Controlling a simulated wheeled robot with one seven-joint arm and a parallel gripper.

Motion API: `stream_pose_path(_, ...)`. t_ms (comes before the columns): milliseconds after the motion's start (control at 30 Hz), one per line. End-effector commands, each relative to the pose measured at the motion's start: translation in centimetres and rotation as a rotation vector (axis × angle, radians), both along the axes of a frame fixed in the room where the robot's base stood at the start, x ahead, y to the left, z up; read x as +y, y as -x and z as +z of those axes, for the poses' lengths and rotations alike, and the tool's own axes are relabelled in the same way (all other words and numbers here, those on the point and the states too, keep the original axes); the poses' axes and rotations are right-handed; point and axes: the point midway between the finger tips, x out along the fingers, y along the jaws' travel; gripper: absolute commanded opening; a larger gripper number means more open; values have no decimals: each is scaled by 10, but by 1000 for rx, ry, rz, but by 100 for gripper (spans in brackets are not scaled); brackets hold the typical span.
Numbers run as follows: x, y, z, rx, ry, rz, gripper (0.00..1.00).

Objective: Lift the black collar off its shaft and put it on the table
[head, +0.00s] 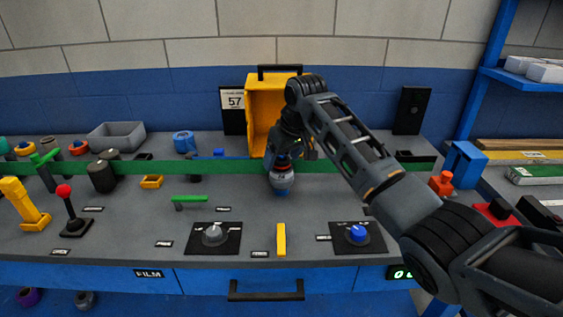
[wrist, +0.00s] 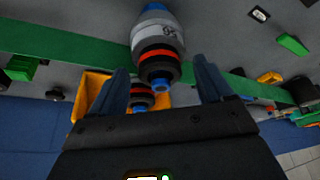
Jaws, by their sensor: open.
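An upright stack shows in the wrist view: a grey body marked with digits (wrist: 155,36), a red band, a black collar (wrist: 160,73) and a blue shaft tip (wrist: 161,85). In the head view the grey body (head: 281,182) stands on the table (head: 330,205), and my gripper hides most of its top. My gripper (wrist: 162,65) is open, with its fingers on either side of the collar's end. I cannot tell whether either finger touches it. My gripper (head: 284,158) points down over the stack in the head view.
A green bar (head: 215,167) runs across the table beside the stack. A yellow open box (head: 256,105) stands behind. Another red-and-black banded piece (wrist: 140,99) shows in the wrist view. Dials (head: 213,235) and a yellow strip (head: 281,239) lie in front.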

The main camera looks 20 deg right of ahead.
Motion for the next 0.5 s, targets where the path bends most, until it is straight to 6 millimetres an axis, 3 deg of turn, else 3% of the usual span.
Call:
stream_pose_path(100,0,0,0,0,0,0,79)
stream_pose_path(500,0,0,1,0,0,0,41)
